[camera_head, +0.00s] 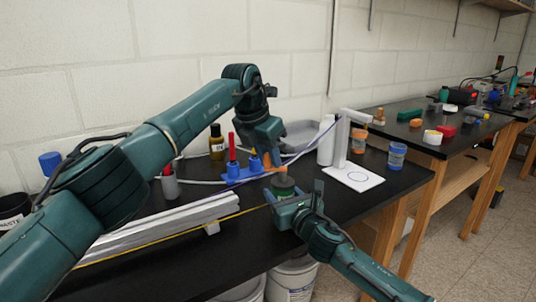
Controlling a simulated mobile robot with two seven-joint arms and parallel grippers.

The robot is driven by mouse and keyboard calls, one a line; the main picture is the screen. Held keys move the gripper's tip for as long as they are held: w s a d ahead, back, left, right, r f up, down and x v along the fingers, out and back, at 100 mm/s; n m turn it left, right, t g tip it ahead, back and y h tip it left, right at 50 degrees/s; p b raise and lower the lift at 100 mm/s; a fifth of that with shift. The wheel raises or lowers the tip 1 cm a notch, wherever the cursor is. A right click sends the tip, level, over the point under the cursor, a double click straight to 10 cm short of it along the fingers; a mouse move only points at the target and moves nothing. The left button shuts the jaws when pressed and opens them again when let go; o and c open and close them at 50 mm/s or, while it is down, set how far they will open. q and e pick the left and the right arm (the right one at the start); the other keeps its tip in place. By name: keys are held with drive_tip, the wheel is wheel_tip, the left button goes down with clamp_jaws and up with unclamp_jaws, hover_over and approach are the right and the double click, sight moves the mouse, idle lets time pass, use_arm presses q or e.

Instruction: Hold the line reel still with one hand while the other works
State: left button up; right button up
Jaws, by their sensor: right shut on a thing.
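The line reel (284,182) appears as a small dark green round body with orange beside it, low over the black bench near its front edge. My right gripper (288,193) comes up from the lower right and is shut on it. A thin yellow line (160,241) runs from near the reel leftward along a pale aluminium extrusion (165,222). My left gripper (268,158) points down just above and behind the reel. Its fingertips are small and partly hidden, so I cannot tell whether it is open or touches the reel.
A blue holder with red-handled tools (236,172) stands left of my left gripper. A brown bottle (217,142) is behind. A white stand (354,178) and blue jar (397,156) are at right. White buckets (292,280) sit below the bench front.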

use_arm(q)
clamp_jaws()
drive_tip(key=shift+w, duration=0.1)
drive_tip(key=shift+w+m, duration=0.15)
drive_tip(key=shift+m, duration=0.65)
drive_tip(key=shift+g, duration=0.3)
drive_tip(key=shift+o, duration=1.5)
unclamp_jaws()
drive_tip(key=v, duration=1.2)
drive_tip(key=shift+a, duration=0.15)
